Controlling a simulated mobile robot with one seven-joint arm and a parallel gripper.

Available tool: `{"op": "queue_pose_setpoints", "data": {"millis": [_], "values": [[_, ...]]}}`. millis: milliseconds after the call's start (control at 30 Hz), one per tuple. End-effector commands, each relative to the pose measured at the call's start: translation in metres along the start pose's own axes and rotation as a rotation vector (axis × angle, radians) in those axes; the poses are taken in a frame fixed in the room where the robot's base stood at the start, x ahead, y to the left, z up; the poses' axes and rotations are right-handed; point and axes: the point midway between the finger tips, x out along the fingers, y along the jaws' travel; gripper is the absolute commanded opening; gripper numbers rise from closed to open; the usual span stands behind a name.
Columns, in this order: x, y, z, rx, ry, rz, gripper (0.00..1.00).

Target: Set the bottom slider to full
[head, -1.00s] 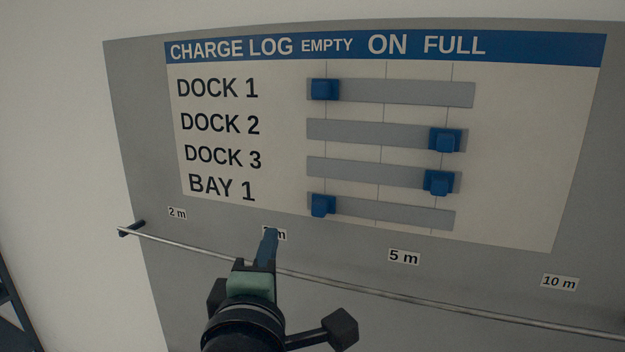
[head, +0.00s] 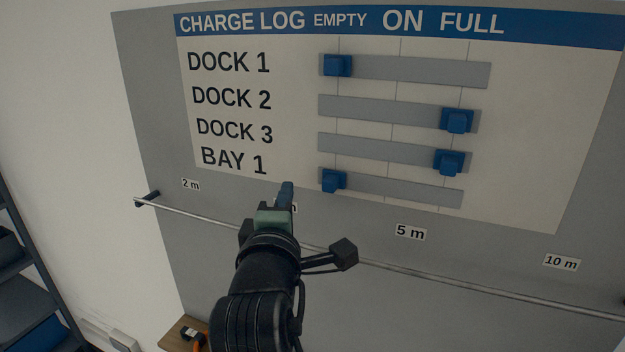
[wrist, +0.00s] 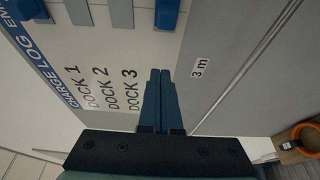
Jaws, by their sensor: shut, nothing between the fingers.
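The bottom slider is the BAY 1 row on the charge log board. Its blue knob (head: 333,181) sits at the left end of the grey track (head: 405,190), under EMPTY; FULL is toward the right end. My gripper (head: 286,188) is shut and empty, left of this knob and slightly lower in the head view, apparently not touching it. In the wrist view the shut fingers (wrist: 160,75) point toward the BAY 1 knob (wrist: 167,14), with a gap between. The fingers hide the BAY 1 label there. The gripper's distance from the board is hard to tell.
The DOCK 1 knob (head: 338,65) is at EMPTY. A shelf (head: 30,280) stands at the left.

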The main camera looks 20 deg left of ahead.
Motion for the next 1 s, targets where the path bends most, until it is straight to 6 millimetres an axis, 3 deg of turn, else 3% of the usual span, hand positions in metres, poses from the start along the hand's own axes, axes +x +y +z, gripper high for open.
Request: {"op": "queue_pose_setpoints", "data": {"millis": [267, 333, 500, 1000], "values": [[0.041, 0.003, 0.001, 0.001, -0.001, -0.001, 0.00], [0.034, 0.004, 0.017, 0.003, -0.005, -0.003, 0.00], [0.028, 0.002, 0.033, 0.002, -0.002, -0.002, 0.00], [0.025, 0.000, 0.039, 0.001, -0.001, 0.001, 0.00]]}}
